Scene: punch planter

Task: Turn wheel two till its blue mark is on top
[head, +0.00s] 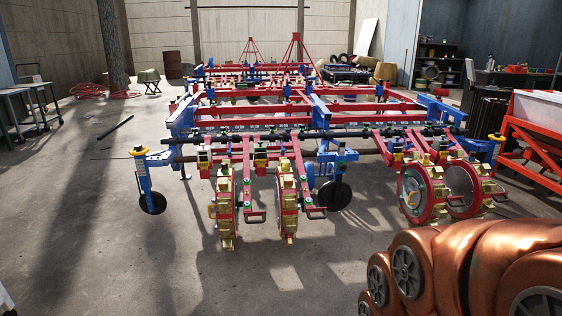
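The planter (290,135) is a red and blue frame on the concrete floor, with punch wheels along its near side. A left punch wheel (225,207) and the one beside it (287,203) appear almost edge-on, with yellow-gold blocks around their rims. A right punch wheel (415,196) with a red ring and its neighbour (462,188) show more of their faces. No number is readable, so I cannot tell which is wheel two. I cannot make out a blue mark on any punch wheel. My gripper is not in view.
Black ground wheels stand at the planter's left (152,203) and middle (335,195). A red stand with a pale bin (540,108) is close on the right. A dark bar (115,127) lies on the left floor. The floor before the planter is clear at centre and left.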

